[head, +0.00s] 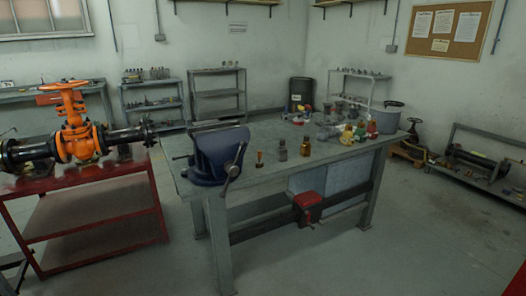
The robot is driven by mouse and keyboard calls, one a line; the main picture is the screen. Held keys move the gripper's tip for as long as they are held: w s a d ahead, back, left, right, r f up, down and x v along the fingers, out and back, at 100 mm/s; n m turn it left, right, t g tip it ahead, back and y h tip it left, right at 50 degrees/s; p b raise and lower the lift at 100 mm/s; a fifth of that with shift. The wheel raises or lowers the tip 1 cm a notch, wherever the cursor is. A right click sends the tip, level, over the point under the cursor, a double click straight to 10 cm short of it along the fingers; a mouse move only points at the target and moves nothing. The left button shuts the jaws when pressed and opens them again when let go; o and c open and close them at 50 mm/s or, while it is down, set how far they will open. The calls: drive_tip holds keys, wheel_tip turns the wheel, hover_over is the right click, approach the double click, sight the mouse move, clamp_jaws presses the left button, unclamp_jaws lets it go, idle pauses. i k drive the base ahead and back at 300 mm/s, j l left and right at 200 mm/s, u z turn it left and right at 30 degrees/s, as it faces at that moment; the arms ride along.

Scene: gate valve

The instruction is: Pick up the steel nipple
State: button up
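I cannot pick out the steel nipple with certainty in the head view. A small grey upright piece (282,150) stands near the front edge of the workbench (262,182), but I cannot tell whether it is the nipple. It stands between a small brass-coloured piece (260,159) and a brown bottle (305,147). More small grey pieces are crowded toward the back right of the bench top, too small to tell apart. My gripper is not in view.
A blue vise (221,153) sits on the bench's left corner. A grey pot (388,119) stands at its right end. An orange gate valve (78,140) is on a red stand (95,222) at left. The floor (400,255) at front right is clear.

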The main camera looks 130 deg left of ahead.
sight(282, 151)
drive_tip(key=u, duration=4.4)
drive_tip(key=i+l+u, duration=0.55)
drive_tip(key=l+u, duration=0.15)
drive_tip(key=l, duration=0.15)
drive_tip(key=i+l, duration=0.15)
drive_tip(key=l, duration=0.2)
drive_tip(key=i+l, duration=0.15)
drive_tip(key=l, duration=0.25)
drive_tip(key=i+l+u, duration=0.1)
drive_tip(key=l, duration=0.25)
drive_tip(key=i+l, duration=0.2)
drive_tip(key=l, duration=0.15)
drive_tip(key=i+l+u, duration=0.1)
drive_tip(key=l, duration=0.3)
drive_tip(key=i+l, duration=0.15)
drive_tip(key=l, duration=0.25)
drive_tip(key=i+l, duration=0.15)
drive_tip(key=l, duration=0.2)
drive_tip(key=i+l+u, duration=0.1)
drive_tip(key=l, duration=0.3)
